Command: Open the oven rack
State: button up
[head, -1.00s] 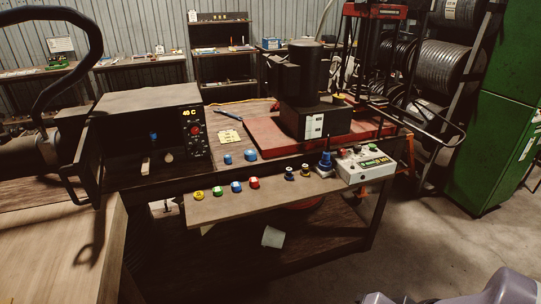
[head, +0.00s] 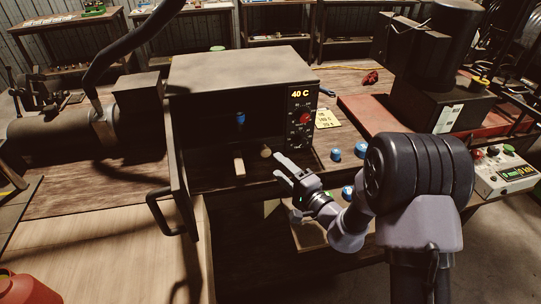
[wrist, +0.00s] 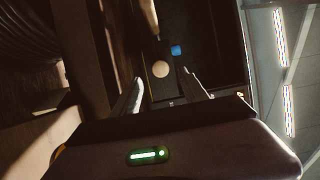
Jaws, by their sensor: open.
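The oven (head: 240,70) is a dark box with a 40 C display and a red knob on its right panel. Its door (head: 178,165) stands open at the left, with a black looped handle (head: 165,212). A round pale knob (head: 265,152) and a light wooden bar (head: 239,167) stick out low at the oven front. The rack itself is too dark to make out. My gripper (head: 279,165) is open and empty, just right of the round knob. In the wrist view the knob (wrist: 160,69) appears between and beyond the fingertips (wrist: 163,86), apparently apart from them.
A blue object (head: 240,118) is inside the oven. Blue caps (head: 336,154) lie on the bench at right. A control box (head: 503,175) stands at the far right. The oven's open door borders the space at left.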

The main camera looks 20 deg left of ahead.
aim_at(267, 154)
jog(key=x, duration=0.6)
jog(key=shift+w+a+b, duration=0.15)
jog(key=shift+w+b, duration=0.2)
jog(key=shift+w, duration=0.1)
grip_shut()
dwell(0.9)
